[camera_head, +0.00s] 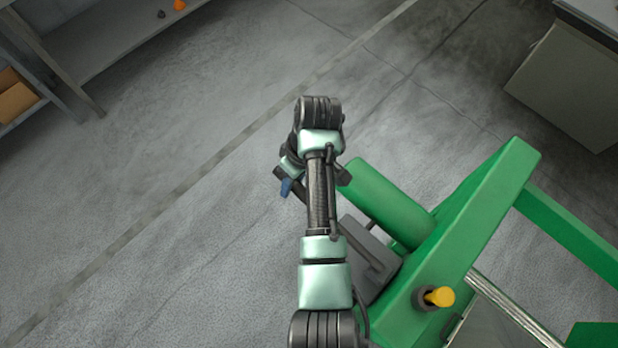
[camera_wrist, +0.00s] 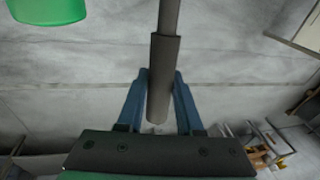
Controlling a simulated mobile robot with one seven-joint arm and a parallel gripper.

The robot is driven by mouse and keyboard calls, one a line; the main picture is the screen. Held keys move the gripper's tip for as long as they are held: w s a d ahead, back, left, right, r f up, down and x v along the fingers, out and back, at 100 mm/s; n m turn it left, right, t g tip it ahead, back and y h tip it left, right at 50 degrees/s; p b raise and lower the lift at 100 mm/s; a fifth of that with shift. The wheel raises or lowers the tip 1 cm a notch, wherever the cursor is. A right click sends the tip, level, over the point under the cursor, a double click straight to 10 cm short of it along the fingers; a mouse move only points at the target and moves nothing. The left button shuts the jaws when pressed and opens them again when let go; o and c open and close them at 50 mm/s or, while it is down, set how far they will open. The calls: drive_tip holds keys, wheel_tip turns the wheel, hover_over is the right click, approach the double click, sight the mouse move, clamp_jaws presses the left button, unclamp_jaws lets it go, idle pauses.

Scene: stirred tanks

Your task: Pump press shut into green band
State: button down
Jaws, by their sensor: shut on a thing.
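The pump handle (camera_wrist: 166,52) is a thin grey rod with a dark sleeve, running down from the top of the wrist view. My gripper (camera_wrist: 161,78) has its blue fingers on both sides of the sleeve and is shut on it. In the head view my gripper (camera_head: 289,187) is mostly hidden behind my arm, and the handle cannot be made out. The green press (camera_head: 480,215) stands at the lower right, with a green cylinder (camera_head: 385,198) and a grey pump body (camera_head: 365,260) partly behind my arm. No gauge or green band is visible.
A yellow knob (camera_head: 439,296) sits on the press frame. A grey cabinet (camera_head: 570,85) stands at the upper right. Shelving with a cardboard box (camera_head: 14,98) is at the left. The floor left of my arm is clear.

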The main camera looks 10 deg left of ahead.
wheel_tip(320, 180, down, 4)
drive_tip(key=shift+r+g+h+b, duration=0.1)
drive_tip(key=shift+g+h+b, duration=0.4)
drive_tip(key=shift+h+b, duration=0.3)
drive_tip(key=shift+w+a, duration=0.1)
drive_tip(key=c, duration=0.6)
unclamp_jaws()
